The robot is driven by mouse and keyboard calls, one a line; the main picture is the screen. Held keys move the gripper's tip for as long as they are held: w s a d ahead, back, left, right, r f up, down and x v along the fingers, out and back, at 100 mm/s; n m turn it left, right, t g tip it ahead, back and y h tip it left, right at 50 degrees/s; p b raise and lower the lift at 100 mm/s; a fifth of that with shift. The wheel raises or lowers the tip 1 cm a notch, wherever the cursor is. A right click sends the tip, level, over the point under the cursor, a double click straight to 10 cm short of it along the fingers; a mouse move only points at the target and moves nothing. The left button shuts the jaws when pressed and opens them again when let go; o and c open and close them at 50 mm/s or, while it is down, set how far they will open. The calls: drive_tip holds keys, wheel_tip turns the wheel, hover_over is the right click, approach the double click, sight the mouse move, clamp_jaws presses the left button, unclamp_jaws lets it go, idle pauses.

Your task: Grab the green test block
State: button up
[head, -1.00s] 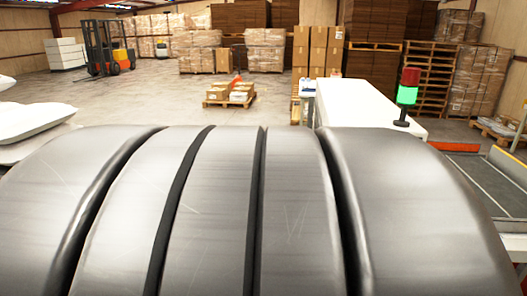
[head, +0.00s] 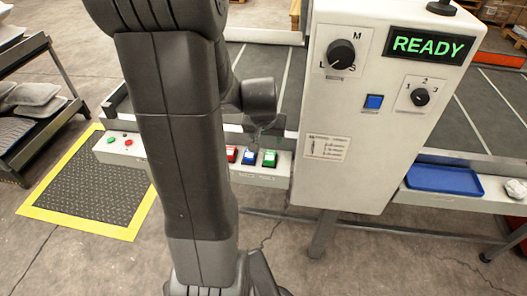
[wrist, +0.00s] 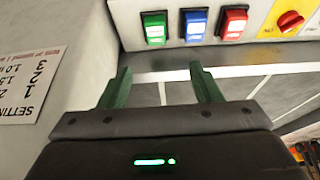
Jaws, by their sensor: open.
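Part of my arm covers the ledge's middle in the head view.
A white control cabinet (head: 374,110) with knobs and a READY display stands right of the blocks. A blue tray (head: 444,180) lies farther right. A dark mat with a yellow border (head: 75,225) lies on the left floor. A labelled pale wall (wrist: 75,60) is close to my gripper's left.

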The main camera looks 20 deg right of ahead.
hover_over(270, 155)
drive_tip(key=s+a, duration=0.2)
wheel_tip(270, 155, down, 7)
drive_tip(key=shift+d+f+b, duration=0.15)
drive_tip(key=shift+f+b, duration=0.05)
drive_tip(key=shift+b, duration=0.2)
drive_tip(key=shift+x, duration=2.65)
drive_tip(key=shift+s+d, duration=0.15)
drive_tip(key=shift+s, duration=0.05)
